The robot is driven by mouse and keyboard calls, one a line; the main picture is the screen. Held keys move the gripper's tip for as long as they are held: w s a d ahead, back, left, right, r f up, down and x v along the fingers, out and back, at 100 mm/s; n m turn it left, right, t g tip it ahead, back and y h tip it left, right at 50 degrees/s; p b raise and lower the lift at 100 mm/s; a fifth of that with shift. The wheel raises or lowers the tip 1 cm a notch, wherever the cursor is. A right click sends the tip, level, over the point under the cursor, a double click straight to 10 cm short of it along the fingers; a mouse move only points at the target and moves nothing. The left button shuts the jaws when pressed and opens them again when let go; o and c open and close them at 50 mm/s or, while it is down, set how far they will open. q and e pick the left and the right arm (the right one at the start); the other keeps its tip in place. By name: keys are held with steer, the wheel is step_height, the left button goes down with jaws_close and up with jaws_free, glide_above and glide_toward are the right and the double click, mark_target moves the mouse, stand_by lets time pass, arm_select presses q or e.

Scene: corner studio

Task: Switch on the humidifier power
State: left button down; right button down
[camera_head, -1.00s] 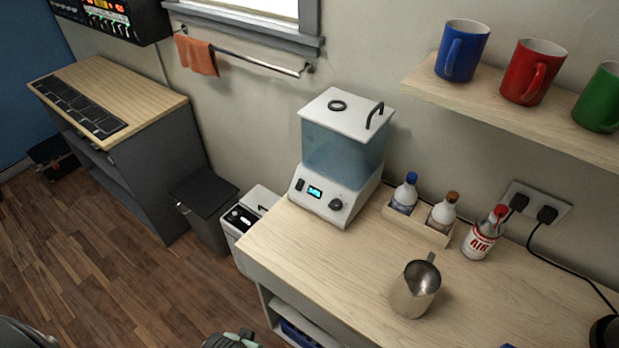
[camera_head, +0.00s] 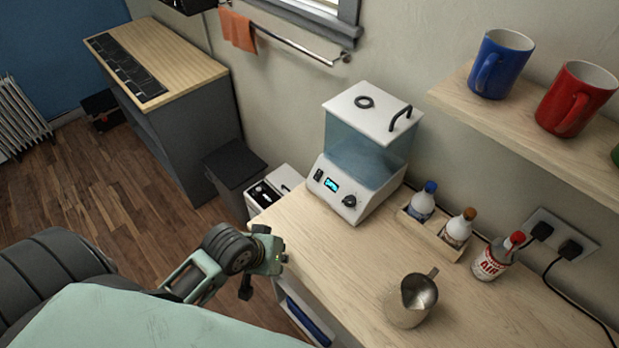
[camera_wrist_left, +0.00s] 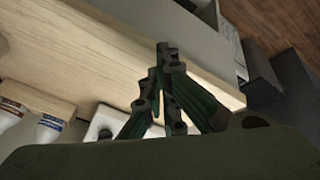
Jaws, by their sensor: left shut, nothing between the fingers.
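The humidifier (camera_head: 362,160), a white appliance with a see-through bluish tank, stands upright on the light wooden counter against the wall. Its front panel has a dark rocker switch (camera_head: 319,175), a lit cyan display (camera_head: 332,184) and a dark knob (camera_head: 350,201). I cannot tell the switch's position. My left gripper (camera_head: 268,258) is at the counter's left front edge, below and left of the humidifier and apart from it. In the left wrist view its fingers (camera_wrist_left: 163,55) meet, shut and empty. My right gripper is not in view.
A wooden holder with two bottles (camera_head: 424,202), a red-capped bottle (camera_head: 492,262) and a metal pitcher (camera_head: 408,302) stand right on the counter (camera_head: 330,255). A shelf with mugs (camera_head: 500,65) overhangs at right. The counter's front left is clear.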

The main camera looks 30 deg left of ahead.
mark_target(316, 180)
arm_select(q)
steer(key=w+a+r+n+t, duration=0.1)
steer(key=w+a+r+n, duration=0.2)
steer(key=w+r+n, duration=0.2)
steer(key=w+a+r+n+t+h, duration=0.1)
steer(key=w+a+r+n, duration=0.3)
steer(key=w+r, duration=0.4)
steer(key=shift+a+n+t+h+p, duration=0.2)
steer(key=shift+n+t+h+p, duration=0.15)
steer(key=shift+n+t, duration=0.45)
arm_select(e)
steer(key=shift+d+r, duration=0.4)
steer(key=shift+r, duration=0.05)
